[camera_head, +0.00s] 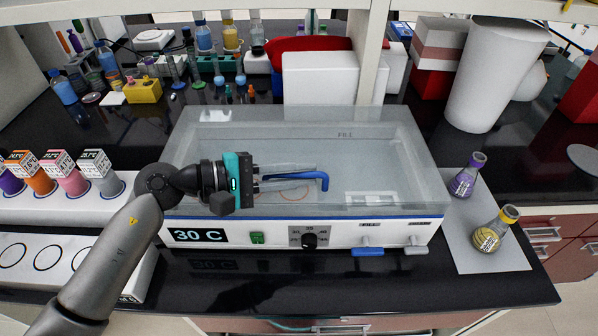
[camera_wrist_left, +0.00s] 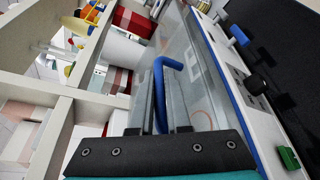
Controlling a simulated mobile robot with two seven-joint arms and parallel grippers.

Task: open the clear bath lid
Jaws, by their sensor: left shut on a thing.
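The water bath is a white box with a "30 C" display on its front panel (camera_head: 280,234). Its clear lid (camera_head: 385,165) lies over the top and looks closed. A blue bent handle (camera_head: 309,176) stands at the lid's front part. My left gripper (camera_head: 316,175) reaches in from the left, its fingers pointing right, and is shut on this handle. In the left wrist view the blue handle (camera_wrist_left: 160,85) rises between the fingers and bends at its top. The exact finger contact is partly hidden. My right gripper is in neither view.
Coloured bottles (camera_head: 70,180) stand on a white unit at the left. Two flasks, one purple (camera_head: 464,182) and one yellow (camera_head: 487,238), stand on a mat at the right. A white box (camera_head: 320,78) stands behind the bath, with a tall white cylinder (camera_head: 490,80) at the right.

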